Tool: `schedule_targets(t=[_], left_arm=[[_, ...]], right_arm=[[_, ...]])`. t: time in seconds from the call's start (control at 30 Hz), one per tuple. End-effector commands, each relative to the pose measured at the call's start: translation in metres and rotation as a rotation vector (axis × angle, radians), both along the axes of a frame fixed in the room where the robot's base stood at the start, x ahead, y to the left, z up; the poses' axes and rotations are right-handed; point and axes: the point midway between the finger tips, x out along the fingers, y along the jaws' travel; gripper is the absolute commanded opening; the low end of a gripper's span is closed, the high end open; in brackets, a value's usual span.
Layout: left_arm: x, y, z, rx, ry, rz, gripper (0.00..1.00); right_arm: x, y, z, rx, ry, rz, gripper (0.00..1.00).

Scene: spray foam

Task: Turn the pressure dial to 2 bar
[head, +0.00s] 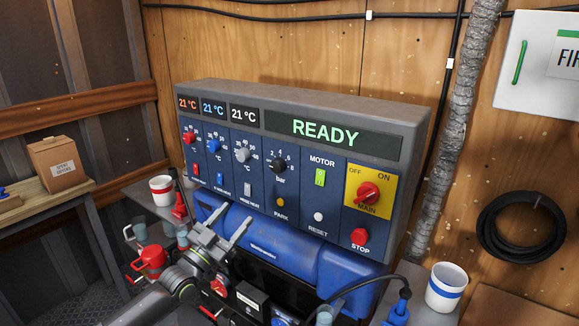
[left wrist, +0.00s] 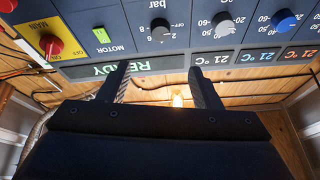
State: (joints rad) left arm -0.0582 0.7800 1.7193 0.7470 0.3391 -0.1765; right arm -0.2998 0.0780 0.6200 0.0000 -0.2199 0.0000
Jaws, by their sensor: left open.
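The pressure dial (head: 279,163) is a black knob marked "bar" on the blue front of the control panel (head: 192,88). Its scale has OFF and several numbers; I cannot clearly read its pointer. The dial also shows upside down near the top of the left wrist view (left wrist: 161,33). My left gripper (head: 236,213) is open and empty, below and left of the dial and apart from it. In the left wrist view its two fingers (left wrist: 160,72) point toward the panel, with the dial between and beyond the tips. My right gripper is not in view.
Red (head: 190,138), blue (head: 214,146) and grey (head: 242,154) temperature knobs sit left of the dial. The green motor switch (head: 320,177) and red main switch (head: 368,195) are to its right. A blue tank (head: 285,248) lies below the panel. The display (head: 330,132) reads READY.

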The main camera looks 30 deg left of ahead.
Motion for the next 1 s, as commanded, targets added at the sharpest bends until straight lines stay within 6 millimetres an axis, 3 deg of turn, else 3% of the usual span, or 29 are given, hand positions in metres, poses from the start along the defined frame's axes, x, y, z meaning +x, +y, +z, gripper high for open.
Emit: schedule_targets(t=[0.37, 0.7, 1.0], left_arm=[[0.052, -0.005, 0.019, 0.000, -0.001, 0.002, 0.58], [0.104, -0.010, 0.038, 0.001, -0.002, 0.002, 0.58], [0.123, -0.012, 0.049, 0.001, 0.001, 0.004, 0.58]], right_arm=[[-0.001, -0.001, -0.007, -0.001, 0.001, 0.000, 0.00], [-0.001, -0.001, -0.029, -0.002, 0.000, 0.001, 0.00], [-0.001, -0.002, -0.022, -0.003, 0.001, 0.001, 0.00]])
